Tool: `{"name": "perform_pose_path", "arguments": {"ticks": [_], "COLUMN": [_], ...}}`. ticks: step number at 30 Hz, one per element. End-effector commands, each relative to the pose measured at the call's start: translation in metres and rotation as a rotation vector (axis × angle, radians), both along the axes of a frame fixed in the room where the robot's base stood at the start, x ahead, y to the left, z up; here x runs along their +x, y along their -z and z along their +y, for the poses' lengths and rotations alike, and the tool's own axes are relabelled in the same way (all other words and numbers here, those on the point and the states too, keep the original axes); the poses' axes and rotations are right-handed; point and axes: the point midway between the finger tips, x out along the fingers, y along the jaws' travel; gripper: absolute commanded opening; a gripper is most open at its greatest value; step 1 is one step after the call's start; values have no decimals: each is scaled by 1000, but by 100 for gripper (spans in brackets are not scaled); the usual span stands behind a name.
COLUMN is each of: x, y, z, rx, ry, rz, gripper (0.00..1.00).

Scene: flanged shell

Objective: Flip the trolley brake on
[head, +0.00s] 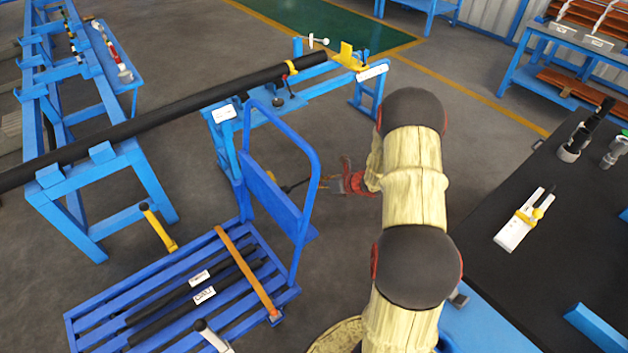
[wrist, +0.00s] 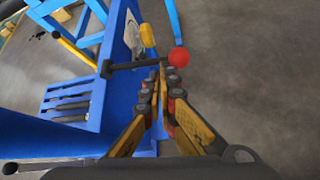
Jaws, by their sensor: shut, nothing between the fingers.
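The blue trolley (head: 185,290) stands at lower left in the head view, with its upright push handle (head: 313,165) at its right end. In the wrist view a dark lever (wrist: 130,65) with a red ball knob (wrist: 180,57) sticks out from the trolley's blue panel (wrist: 118,45); it looks like the brake lever. In the head view the dark lever (head: 295,186) shows beside the handle, its knob not clear. My gripper (wrist: 160,80) is shut and empty, its fingertips close to the lever near the knob. I cannot tell whether they touch. It also shows in the head view (head: 325,183).
A blue pipe stand (head: 128,215) carries a long black pipe (head: 165,115) behind the trolley. Black bars lie on the trolley deck under an orange strap (head: 247,268). A dark-topped bench (head: 480,240) stands at right. Grey floor is open beyond my arm.

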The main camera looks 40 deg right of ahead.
Motion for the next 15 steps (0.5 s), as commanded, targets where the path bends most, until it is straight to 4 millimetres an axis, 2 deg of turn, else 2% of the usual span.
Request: {"name": "perform_pose_path", "arguments": {"ticks": [1,4,9,15], "x": [-8,-23,-49,-67], "y": [-17,-30,-47,-59], "z": [0,3,9,13], "rx": [-3,-4,-4,-3], "ry": [1,2,0,1], "rz": [-5,-6,-4,-4], "gripper": [0,0,0,0]}}
